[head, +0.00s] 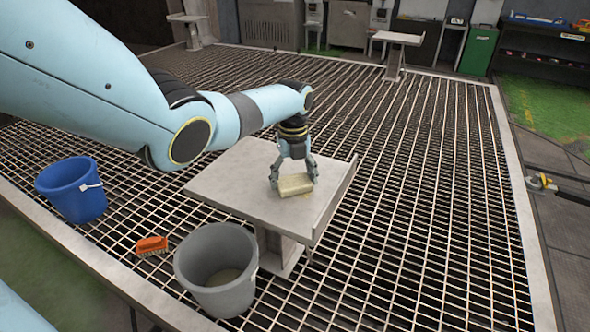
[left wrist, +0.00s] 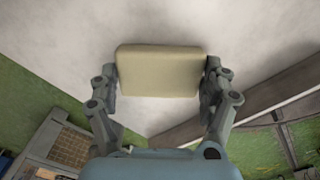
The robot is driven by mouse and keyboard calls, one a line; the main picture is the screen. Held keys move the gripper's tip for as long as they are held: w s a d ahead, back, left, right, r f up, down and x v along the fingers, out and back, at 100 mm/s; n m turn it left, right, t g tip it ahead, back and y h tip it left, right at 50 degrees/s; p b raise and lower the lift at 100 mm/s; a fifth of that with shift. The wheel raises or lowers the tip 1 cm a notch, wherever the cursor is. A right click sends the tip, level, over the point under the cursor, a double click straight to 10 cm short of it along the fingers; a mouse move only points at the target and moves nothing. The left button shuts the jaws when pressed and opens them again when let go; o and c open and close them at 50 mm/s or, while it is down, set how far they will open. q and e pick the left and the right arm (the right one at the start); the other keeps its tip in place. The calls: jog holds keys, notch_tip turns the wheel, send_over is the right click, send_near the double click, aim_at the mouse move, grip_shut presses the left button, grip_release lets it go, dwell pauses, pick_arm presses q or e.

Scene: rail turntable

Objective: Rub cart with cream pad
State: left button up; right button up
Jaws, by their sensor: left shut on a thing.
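The cream pad (head: 295,185) is a small pale block held between the fingers of my left gripper (head: 293,176). In the left wrist view the pad (left wrist: 158,71) spans the gap between the two fingers (left wrist: 160,85). The grey flat-topped stand, which I take for the cart (head: 225,183), is on a pedestal with a raised lip along its right side. The pad is low over the right part of its top and appears to touch it; exact contact is hard to tell. The pale top fills much of the wrist view (left wrist: 60,40). My right gripper is out of view.
A grey bucket (head: 217,240) stands in front of the stand, with an orange brush (head: 152,246) to its left. A blue bucket (head: 72,187) is farther left. The floor is open metal grating (head: 430,220), clear to the right. Another stand (head: 398,38) is at the back.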

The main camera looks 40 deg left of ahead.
aim_at(282, 185)
pick_arm(q)
jog(key=shift+s+d+r+p, duration=0.1)
jog(key=shift+s+d+p, duration=0.1)
jog(key=shift+s+p, duration=0.4)
jog(key=shift+s+d+r+p, duration=0.1)
jog(key=shift+s+d+p, duration=0.05)
jog(key=shift+s+p, duration=0.4)
jog(key=shift+s+d+f, duration=0.1)
jog(key=shift+s+f, duration=0.1)
jog(key=shift+s+a+f, duration=0.15)
jog(key=shift+s+a, duration=0.1)
jog(key=shift+a, duration=0.5)
jog(key=w+b, duration=0.1)
jog(key=w+a+b, duration=0.1)
jog(key=b, duration=0.1)
jog(key=shift+w+f, duration=0.15)
jog(key=shift+w+a+r+b, duration=0.1)
jog(key=shift+w+r+b, duration=0.2)
jog(key=shift+w, duration=0.2)
jog(key=w+b, duration=0.2)
jog(key=b, duration=0.1)
jog(key=shift+w+a+f, duration=0.15)
jog(key=shift+a+f, duration=0.05)
jog(key=shift+a, duration=0.1)
jog(key=shift+w+a+r+b, duration=0.25)
jog(key=shift+w+b, duration=0.35)
jog(key=shift+b, duration=0.2)
